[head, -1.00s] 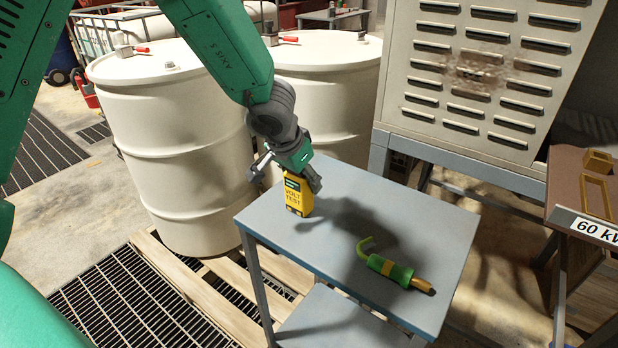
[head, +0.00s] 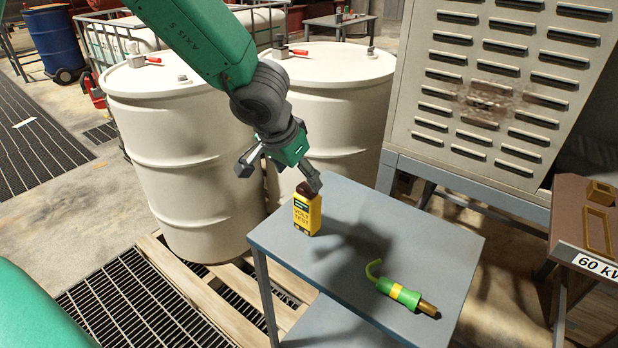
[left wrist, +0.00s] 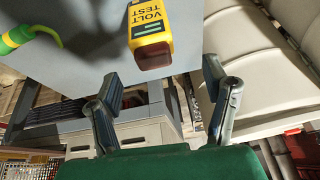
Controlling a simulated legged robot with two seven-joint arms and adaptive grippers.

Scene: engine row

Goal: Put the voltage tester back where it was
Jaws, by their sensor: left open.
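The voltage tester (head: 307,214) is a yellow block marked VOLT TEST with a dark red top. It stands upright on the grey table (head: 345,200), near its left corner. My left gripper (head: 280,178) is open and empty, just above and behind the tester, with its fingers spread apart. In the left wrist view the tester (left wrist: 150,35) lies beyond the open fingertips (left wrist: 160,85), clear of both fingers, with its dark red end toward the gripper. My right gripper is in neither view.
A green hooked tool with a yellow band (head: 405,296) lies on the table to the right. White drums (head: 185,160) stand on a pallet behind the table. A louvered cabinet (head: 500,100) stands at the back right, and a brown bench with a "60 kV" label (head: 590,264) at the right edge.

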